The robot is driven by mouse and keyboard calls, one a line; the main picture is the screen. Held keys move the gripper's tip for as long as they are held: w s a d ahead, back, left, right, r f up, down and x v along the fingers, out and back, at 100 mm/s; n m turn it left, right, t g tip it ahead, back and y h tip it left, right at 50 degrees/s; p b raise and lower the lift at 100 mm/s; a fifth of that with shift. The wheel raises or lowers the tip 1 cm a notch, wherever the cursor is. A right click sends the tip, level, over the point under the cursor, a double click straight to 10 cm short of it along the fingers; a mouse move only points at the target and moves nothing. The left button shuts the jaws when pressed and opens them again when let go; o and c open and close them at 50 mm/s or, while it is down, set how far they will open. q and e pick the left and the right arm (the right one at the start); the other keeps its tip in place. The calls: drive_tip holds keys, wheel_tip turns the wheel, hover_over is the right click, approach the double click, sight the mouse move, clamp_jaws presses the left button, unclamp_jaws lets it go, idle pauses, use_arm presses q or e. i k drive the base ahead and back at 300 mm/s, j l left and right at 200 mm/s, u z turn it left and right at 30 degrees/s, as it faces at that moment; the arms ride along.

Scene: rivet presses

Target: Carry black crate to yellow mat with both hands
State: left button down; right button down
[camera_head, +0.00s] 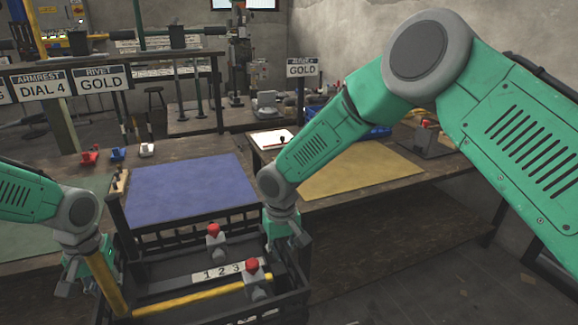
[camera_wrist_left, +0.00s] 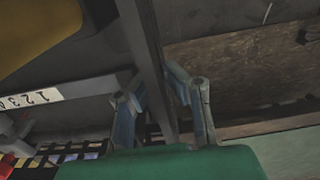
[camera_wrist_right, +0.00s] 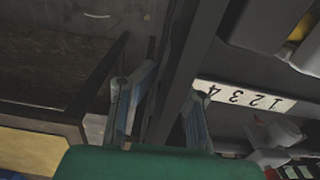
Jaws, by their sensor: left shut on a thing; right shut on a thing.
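The black crate (camera_head: 180,268) is in front of the bench at the bottom of the head view, before the blue mat. It holds grey parts with red knobs (camera_head: 213,231), a yellow bar (camera_head: 200,297) and a number strip (camera_head: 225,271). My left gripper (camera_head: 92,282) is shut on the crate's left rim; the left wrist view shows its fingers (camera_wrist_left: 162,100) either side of a dark bar. My right gripper (camera_head: 287,237) is shut on the right rim, also between its fingers in the right wrist view (camera_wrist_right: 160,100). The yellow mat (camera_head: 365,172) lies on the bench, right of the crate, partly behind my right arm.
The blue mat (camera_head: 190,188) lies on the bench behind the crate. A green mat (camera_head: 30,235) is at the left. A white sheet (camera_head: 270,139), a blue bin (camera_head: 378,131) and a grey fixture (camera_head: 428,140) stand behind the yellow mat. The yellow mat's visible surface is clear.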

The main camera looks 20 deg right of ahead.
sight(348, 164)
drive_tip(key=k+l, duration=0.1)
drive_tip(key=l, duration=2.35)
drive_tip(key=i+l, duration=0.15)
drive_tip(key=l, duration=0.25)
drive_tip(key=i+l, duration=0.2)
drive_tip(key=l, duration=0.15)
drive_tip(key=i, duration=1.15)
